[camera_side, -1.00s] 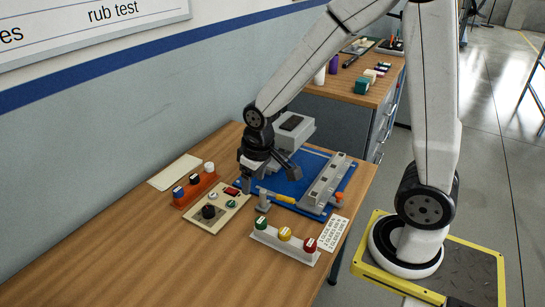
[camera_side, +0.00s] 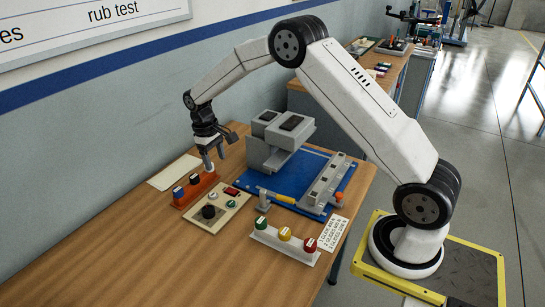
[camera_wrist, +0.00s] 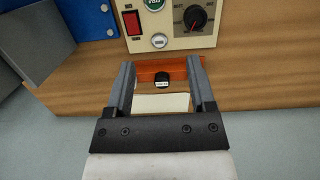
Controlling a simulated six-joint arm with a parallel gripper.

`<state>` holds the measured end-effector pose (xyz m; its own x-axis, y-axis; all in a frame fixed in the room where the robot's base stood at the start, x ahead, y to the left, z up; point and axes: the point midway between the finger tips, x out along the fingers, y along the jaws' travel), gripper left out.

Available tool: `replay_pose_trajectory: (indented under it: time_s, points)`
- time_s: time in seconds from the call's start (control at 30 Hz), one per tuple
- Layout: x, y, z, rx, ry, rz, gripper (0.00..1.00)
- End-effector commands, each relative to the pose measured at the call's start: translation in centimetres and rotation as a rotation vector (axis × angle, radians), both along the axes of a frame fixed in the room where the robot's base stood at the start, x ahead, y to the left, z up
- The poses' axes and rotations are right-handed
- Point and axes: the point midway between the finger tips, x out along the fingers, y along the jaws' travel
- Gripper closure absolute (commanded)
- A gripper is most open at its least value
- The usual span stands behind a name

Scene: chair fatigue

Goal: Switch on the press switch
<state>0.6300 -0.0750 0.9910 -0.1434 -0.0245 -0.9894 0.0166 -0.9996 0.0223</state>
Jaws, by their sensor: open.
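A beige control panel (camera_side: 217,205) lies on the wooden table. It carries a red rocker switch (camera_side: 231,191), a green button (camera_side: 231,203) and a black knob (camera_side: 208,211). In the wrist view the red rocker switch (camera_wrist: 132,22) and the black knob (camera_wrist: 195,17) show near the top edge, beyond the fingertips. I cannot tell which control is the press switch. My gripper (camera_side: 213,158) is open above the far end of the orange rack (camera_side: 196,190), behind the panel. In the wrist view, a black-topped piece on the rack shows between the fingers.
The grey fatigue machine (camera_side: 275,148) on its blue base (camera_side: 312,167) stands to the right of the gripper. A pale sheet (camera_side: 168,176) lies by the wall. The table's left part is clear.

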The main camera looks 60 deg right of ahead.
Motion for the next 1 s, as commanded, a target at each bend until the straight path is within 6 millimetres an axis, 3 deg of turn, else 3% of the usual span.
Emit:
replay_pose_trajectory:
  time_s: [0.43, 0.7, 1.0]
  points:
    - [3.7, -3.6, -4.5, 0.006, 0.135, -0.007, 0.29]
    - [4.3, -5.4, -7.0, 0.015, 0.211, -0.016, 0.29]
    - [4.2, -6.2, -8.2, 0.020, 0.249, -0.019, 0.29]
